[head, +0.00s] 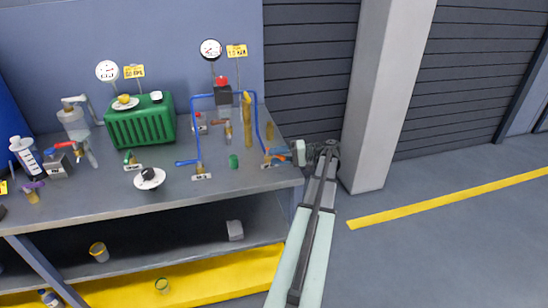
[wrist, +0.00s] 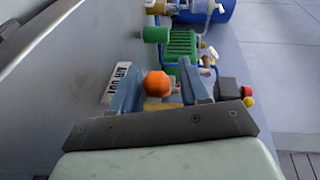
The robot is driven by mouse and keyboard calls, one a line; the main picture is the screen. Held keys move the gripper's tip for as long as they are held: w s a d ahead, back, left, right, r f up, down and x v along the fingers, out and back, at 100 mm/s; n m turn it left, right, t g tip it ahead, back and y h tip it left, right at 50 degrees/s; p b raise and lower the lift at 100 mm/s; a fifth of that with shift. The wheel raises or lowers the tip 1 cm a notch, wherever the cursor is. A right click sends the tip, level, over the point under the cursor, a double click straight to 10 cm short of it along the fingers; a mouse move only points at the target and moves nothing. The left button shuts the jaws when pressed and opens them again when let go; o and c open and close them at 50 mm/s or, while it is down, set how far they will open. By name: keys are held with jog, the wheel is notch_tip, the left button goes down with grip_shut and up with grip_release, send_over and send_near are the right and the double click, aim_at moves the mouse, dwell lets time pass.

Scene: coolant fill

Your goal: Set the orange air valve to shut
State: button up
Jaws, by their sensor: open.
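The orange air valve (head: 279,150) stands at the right front corner of the bench, and only a small part of it shows in the head view. In the wrist view its rounded orange handle end (wrist: 157,84) lies between the two blue fingers of my gripper (wrist: 160,90). A white plate lettered "AIR" (wrist: 122,80) is beside it, partly covered by the left finger. My gripper (head: 284,155) is open, reaching in from the right over the bench edge. Whether a finger touches the handle, and the valve's exact setting, I cannot tell.
A blue pipe frame (head: 255,110) rises just behind the valve. A green ribbed tank (head: 140,122) stands farther left. Open floor (head: 440,240) lies right of the bench.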

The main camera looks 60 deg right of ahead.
aim_at(282, 156)
jog(key=v, duration=0.6)
jog(key=shift+s, duration=0.1)
jog(key=shift+c, duration=0.3)
